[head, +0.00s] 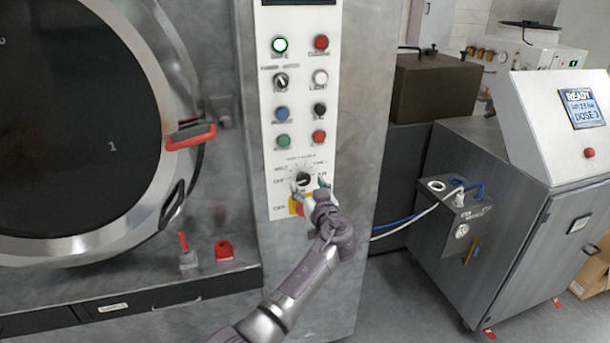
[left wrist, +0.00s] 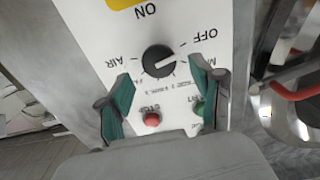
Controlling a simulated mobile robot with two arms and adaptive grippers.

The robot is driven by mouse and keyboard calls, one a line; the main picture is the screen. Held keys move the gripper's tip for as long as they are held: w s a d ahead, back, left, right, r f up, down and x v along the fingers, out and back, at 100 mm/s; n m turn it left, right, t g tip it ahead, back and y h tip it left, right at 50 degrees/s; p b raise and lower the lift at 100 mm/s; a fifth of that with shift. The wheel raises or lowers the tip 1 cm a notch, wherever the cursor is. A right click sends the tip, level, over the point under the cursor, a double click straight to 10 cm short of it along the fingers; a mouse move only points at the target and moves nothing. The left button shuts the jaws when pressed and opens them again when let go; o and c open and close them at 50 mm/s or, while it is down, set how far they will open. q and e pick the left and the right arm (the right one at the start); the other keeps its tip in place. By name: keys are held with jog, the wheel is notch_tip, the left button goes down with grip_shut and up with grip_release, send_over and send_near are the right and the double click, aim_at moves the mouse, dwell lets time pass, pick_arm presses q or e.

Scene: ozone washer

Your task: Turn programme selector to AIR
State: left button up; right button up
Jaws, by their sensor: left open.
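The programme selector (left wrist: 158,60) is a round black knob on the white control panel (left wrist: 90,22). In the left wrist view it appears upside down, with AIR printed to its left and OFF to its upper right. A pale mark shows on the knob, but I cannot tell for sure which label it points at. My left gripper (left wrist: 163,78) is open, its green-padded fingers spread to either side just below the knob in that view. In the head view, my left gripper (head: 309,187) is in front of the selector (head: 303,179), partly covering it. My right gripper is not in view.
Several buttons, including a red one (head: 319,137) and a green one (head: 284,141), sit above the selector. A yellow-backed switch (head: 295,206) is just below. The round washer door (head: 165,60) with its red handle (head: 190,137) is left; a grey cabinet (head: 500,190) stands right.

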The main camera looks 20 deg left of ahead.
aim_at(304, 180)
pick_arm(q)
jog(key=shift+x, duration=1.55)
jog(key=shift+c, duration=0.2)
jog(key=c, duration=1.1)
